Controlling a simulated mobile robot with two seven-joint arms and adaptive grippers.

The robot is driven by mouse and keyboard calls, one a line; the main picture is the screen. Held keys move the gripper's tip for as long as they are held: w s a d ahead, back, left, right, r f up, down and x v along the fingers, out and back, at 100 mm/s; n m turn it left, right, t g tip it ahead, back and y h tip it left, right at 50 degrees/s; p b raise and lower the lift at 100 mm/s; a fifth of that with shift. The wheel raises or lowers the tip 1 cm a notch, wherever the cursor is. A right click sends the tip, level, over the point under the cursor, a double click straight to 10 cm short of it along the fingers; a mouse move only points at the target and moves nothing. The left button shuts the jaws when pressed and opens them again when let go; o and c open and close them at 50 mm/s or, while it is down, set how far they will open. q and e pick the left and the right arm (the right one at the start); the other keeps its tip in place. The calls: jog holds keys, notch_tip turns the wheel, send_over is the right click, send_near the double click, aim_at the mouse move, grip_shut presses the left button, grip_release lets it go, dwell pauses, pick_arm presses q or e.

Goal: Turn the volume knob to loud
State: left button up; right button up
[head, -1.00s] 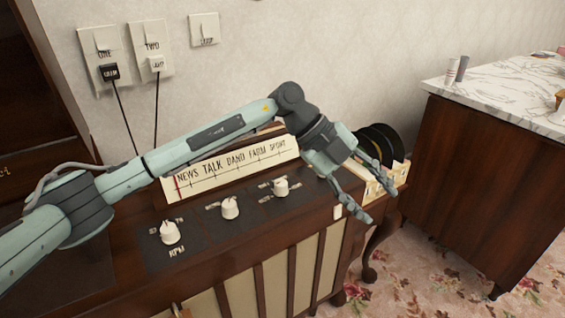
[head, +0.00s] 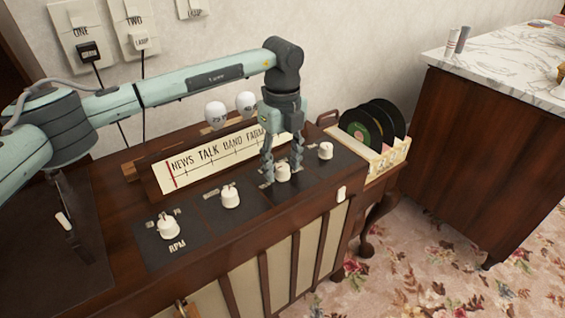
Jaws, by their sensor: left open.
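A row of white knobs sits on the dark panel (head: 205,217) of the wooden radio cabinet. They are the RPM knob (head: 168,230), a second knob (head: 231,197), a third knob (head: 283,173) and a far-right knob (head: 325,151). The small labels are too blurred to tell which is the volume knob. My left gripper (head: 282,176) points down and is open, with its fingertips on either side of the third knob. I cannot tell whether they touch it. My right gripper is not in view.
The dial strip (head: 205,163) and two white round items (head: 231,107) stand behind the knobs. A record crate (head: 386,160) stands at the right end. Wall switches (head: 134,22) with hanging cords are at the back left. A marble-topped cabinet (head: 500,66) is to the right.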

pick_arm(q)
jog(key=shift+f, duration=0.25)
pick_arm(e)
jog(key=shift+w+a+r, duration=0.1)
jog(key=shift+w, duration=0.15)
pick_arm(q)
jog(key=shift+c, duration=0.3)
grip_shut()
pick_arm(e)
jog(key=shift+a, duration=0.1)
